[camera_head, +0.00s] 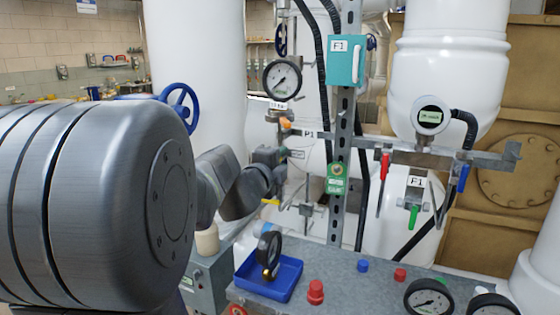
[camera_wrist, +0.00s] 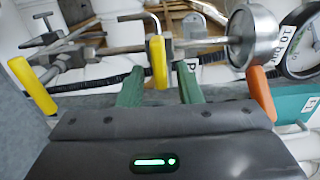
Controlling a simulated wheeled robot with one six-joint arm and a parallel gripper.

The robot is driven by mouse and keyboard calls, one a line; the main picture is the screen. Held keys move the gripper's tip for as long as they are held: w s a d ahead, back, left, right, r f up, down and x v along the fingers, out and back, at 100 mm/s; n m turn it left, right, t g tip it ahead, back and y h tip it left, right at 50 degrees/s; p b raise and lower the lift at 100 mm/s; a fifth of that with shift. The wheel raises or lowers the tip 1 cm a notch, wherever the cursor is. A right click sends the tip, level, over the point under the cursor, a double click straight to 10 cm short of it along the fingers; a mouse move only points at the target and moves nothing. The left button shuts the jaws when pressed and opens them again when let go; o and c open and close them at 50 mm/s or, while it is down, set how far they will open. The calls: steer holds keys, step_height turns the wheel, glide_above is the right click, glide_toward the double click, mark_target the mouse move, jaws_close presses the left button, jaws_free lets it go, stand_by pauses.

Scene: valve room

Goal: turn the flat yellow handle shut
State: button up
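In the wrist view a flat yellow handle (camera_wrist: 157,62) stands between the two green fingers of my gripper (camera_wrist: 160,70), with a gap on each side. My gripper is open, and no contact with the handle shows. A second yellow handle (camera_wrist: 32,85) slants at the left of the wrist view, outside the fingers. In the head view one yellow handle (camera_head: 271,202) shows below my gripper (camera_head: 282,155). The handle between the fingers is hidden there by my wrist.
An orange handle (camera_wrist: 261,92) is close to the right finger in the wrist view, beside a metal cylinder (camera_wrist: 254,38) and a gauge (camera_wrist: 300,45). In the head view a steel post (camera_head: 344,120) stands right of my gripper. A blue tray (camera_head: 268,278) lies below.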

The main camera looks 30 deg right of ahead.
steer(key=shift+a+r, duration=0.1)
steer(key=shift+s+a, duration=0.25)
steer(key=p+v, duration=0.2)
steer(key=v, duration=1.1)
steer(key=shift+d, duration=0.2)
steer(key=b+x, duration=0.2)
steer(key=x, duration=1.1)
steer(key=shift+w+d, duration=0.2)
steer(key=shift+w, duration=0.1)
steer(key=shift+a, duration=0.1)
